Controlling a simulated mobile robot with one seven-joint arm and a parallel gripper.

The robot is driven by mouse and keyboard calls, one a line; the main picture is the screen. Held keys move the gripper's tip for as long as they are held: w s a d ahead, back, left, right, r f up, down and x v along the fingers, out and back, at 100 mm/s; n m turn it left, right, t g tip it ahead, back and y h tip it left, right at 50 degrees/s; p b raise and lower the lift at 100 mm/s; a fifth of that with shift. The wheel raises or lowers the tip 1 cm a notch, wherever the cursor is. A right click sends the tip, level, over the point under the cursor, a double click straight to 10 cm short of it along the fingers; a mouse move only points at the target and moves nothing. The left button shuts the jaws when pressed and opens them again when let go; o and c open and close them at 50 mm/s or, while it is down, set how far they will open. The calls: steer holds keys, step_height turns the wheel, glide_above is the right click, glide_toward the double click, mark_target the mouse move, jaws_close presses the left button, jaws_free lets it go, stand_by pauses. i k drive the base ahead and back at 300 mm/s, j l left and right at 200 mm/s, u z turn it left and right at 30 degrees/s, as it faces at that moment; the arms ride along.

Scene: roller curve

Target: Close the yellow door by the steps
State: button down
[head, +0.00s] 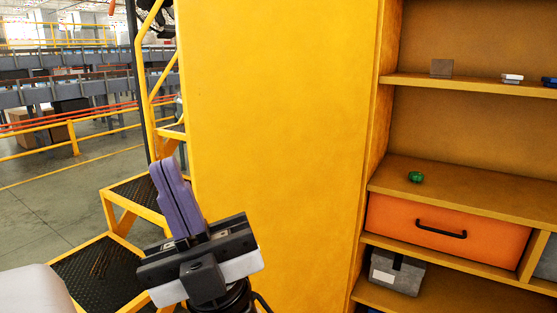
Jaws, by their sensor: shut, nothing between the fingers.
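In the head view, a large flat yellow panel (280,120) fills the middle, between the yellow steps (138,195) and an open shelf unit; it appears to be the door. Its left edge stands beside the steps. No handle shows on its face, and I cannot tell how far it stands open. My gripper (163,164) is at the lower left, with its purple fingers shut together and pointing up. The fingers overlap the steps in the picture, just left of the panel's edge. I cannot tell whether they touch anything.
The yellow shelf unit (383,140) at right holds a green object (415,177), a grey block (441,68), small white and blue items, an orange drawer (440,218) and a grey box (397,272). Open floor (30,205) and yellow railings lie at far left.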

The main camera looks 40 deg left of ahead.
mark_target(276, 94)
steer(key=k+j+z, duration=0.1)
steer(key=j, duration=0.3)
steer(key=k+j+z, duration=0.1)
steer(key=j, duration=0.35)
steer(key=k+j+z, duration=0.1)
steer(key=j, duration=0.3)
steer(key=k+j+z, duration=0.1)
steer(key=j, duration=0.3)
steer(key=k+j+z, duration=0.1)
steer(key=k+j, duration=0.15)
steer(key=j, duration=0.15)
steer(key=k+j+z, duration=0.1)
steer(key=j, duration=0.25)
steer(key=k+j+z, duration=0.1)
steer(key=j, duration=0.25)
steer(key=k+j+z, duration=0.1)
steer(key=j, duration=0.2)
steer(key=k+j+z, duration=0.1)
steer(key=j, duration=0.25)
steer(key=k+j, duration=0.25)
steer(key=j+z, duration=0.1)
steer(key=j, duration=0.45)
steer(key=k+j+z, duration=0.15)
steer(key=j, duration=0.4)
